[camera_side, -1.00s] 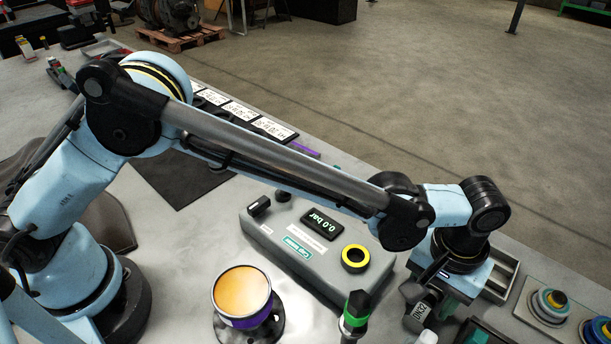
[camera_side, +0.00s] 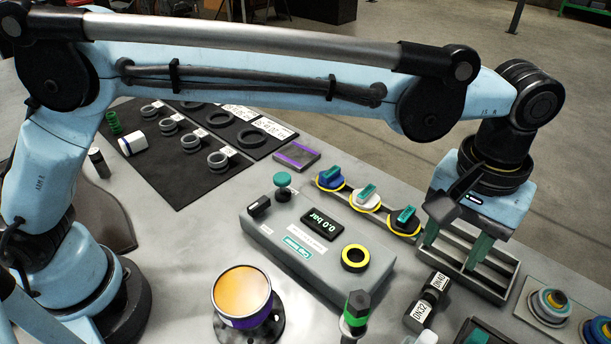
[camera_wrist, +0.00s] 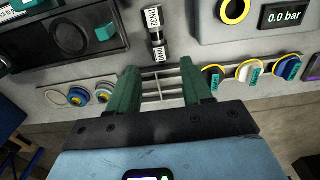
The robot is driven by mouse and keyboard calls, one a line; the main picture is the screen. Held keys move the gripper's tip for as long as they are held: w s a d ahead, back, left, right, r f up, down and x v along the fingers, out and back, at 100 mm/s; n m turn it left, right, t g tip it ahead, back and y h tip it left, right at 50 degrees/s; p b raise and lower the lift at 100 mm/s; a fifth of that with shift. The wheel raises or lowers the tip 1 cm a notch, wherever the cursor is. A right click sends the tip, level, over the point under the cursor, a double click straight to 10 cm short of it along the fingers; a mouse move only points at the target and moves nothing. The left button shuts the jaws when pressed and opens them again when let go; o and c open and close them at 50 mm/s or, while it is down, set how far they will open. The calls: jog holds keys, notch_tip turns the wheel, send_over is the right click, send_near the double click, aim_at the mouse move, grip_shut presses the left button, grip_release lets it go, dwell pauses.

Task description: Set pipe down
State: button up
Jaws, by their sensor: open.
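A short dark pipe piece (camera_side: 430,297) with white DN32 and DN40 labels rests on the grey bench, in front of the slotted metal tray (camera_side: 507,292). In the wrist view the pipe piece (camera_wrist: 156,34) lies beyond my fingertips, with the tray (camera_wrist: 165,88) nearer to me. My gripper (camera_side: 456,246) is raised, apart from the pipe piece. Its green fingers are spread and nothing is between them. In the wrist view my gripper (camera_wrist: 161,76) is open, with the tray showing between the fingers.
A grey pressure unit (camera_side: 315,245) reading 0.0 bar stands left of the pipe piece. Several coloured valves (camera_side: 365,198) line its far side. An orange-topped cylinder (camera_side: 242,293) and a green-banded tool (camera_side: 356,312) stand in front. A dark mat (camera_side: 190,180) holds rings.

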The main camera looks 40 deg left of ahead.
jog(key=w+a+r+t+h, duration=0.1)
jog(key=a+r, duration=0.2)
jog(key=a, duration=0.7)
jog(key=w+a+r+t, duration=0.1)
jog(key=a+r+t, duration=0.1)
jog(key=a, duration=0.8)
jog(key=s+a+f+t, duration=0.2)
jog(key=s+a, duration=0.2)
jog(key=a, duration=0.4)
jog(key=s+a+f+t+y, duration=0.1)
jog(key=s+a+f+t, duration=0.1)
jog(key=s+a, duration=0.3)
jog(key=a+f, duration=0.1)
jog(key=a, duration=0.2)
jog(key=shift+a, duration=0.4)
